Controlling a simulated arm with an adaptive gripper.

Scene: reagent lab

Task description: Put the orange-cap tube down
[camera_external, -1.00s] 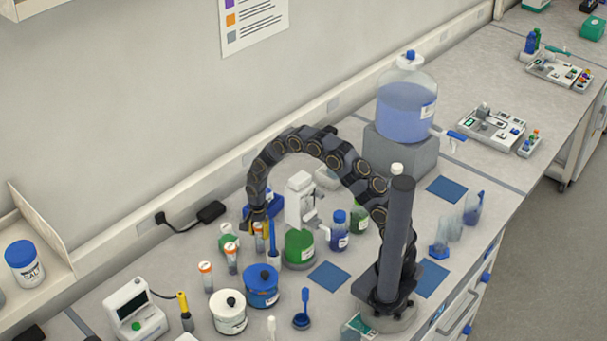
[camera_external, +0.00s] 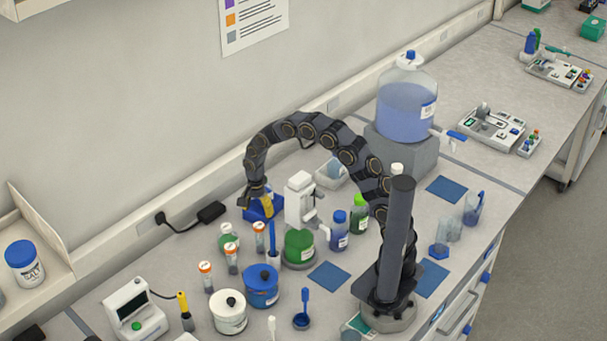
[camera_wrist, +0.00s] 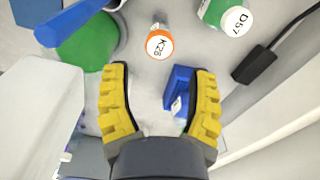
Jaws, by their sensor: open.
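In the external view my gripper (camera_external: 256,203) is behind and above the tube, by a blue holder (camera_external: 264,208). Two more orange-cap tubes (camera_external: 231,258) (camera_external: 205,276) stand to the front left.
A green-and-white bottle marked D57 (camera_wrist: 235,20) stands near the tube. A blue rod (camera_external: 272,250), a blue pot (camera_external: 261,286) and a white pot (camera_external: 229,312) are close in front. Blue and green bottles (camera_external: 339,230) stand to the right. A black adapter (camera_external: 211,212) lies by the wall.

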